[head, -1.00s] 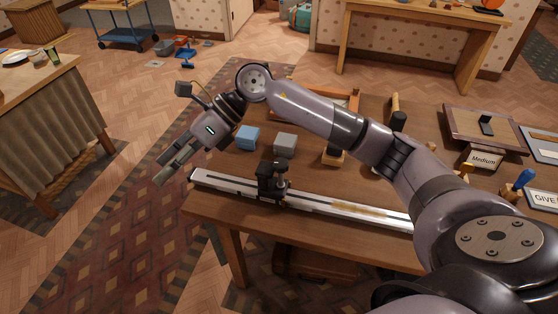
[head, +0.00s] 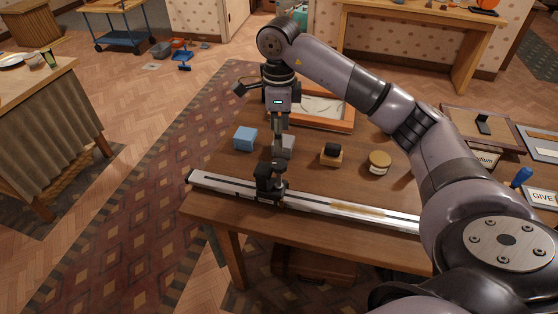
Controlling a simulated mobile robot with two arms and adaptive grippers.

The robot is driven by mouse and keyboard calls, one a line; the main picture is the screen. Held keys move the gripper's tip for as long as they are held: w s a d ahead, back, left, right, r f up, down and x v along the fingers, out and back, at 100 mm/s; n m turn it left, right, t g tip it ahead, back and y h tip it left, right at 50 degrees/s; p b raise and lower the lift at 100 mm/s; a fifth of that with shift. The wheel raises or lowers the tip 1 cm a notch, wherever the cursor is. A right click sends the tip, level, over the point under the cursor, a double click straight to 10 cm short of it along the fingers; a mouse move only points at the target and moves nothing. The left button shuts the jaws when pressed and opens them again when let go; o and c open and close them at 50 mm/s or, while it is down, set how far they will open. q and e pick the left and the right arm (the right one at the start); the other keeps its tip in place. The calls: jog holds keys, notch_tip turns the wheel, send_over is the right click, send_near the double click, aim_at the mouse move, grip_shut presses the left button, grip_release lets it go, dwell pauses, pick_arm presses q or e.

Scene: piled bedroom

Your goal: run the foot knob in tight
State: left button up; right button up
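A long pale metal rail (head: 328,208) lies along the near edge of the wooden table. A black foot (head: 267,184) sits on it left of its middle, with a dark rounded knob (head: 279,168) at its upper right. My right gripper (head: 280,153) points straight down just above the knob. Its fingers line up one behind the other from here, so their gap is not clear. I cannot tell whether the fingertips touch the knob. My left gripper is not in view.
Behind the rail stand a blue block (head: 245,138), a grey block (head: 287,146) partly behind my fingers, a black-topped wooden block (head: 331,154) and a round tan-topped piece (head: 379,161). A wooden-framed tray (head: 330,122) lies farther back. A blue-handled tool (head: 522,177) is at right.

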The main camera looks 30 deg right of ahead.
aim_at(279, 164)
notch_tip(279, 164, down, 10)
jog(key=shift+f+p, duration=0.1)
jog(key=shift+p, duration=0.8)
jog(key=c, duration=1.1)
jog(key=shift+c, duration=0.2)
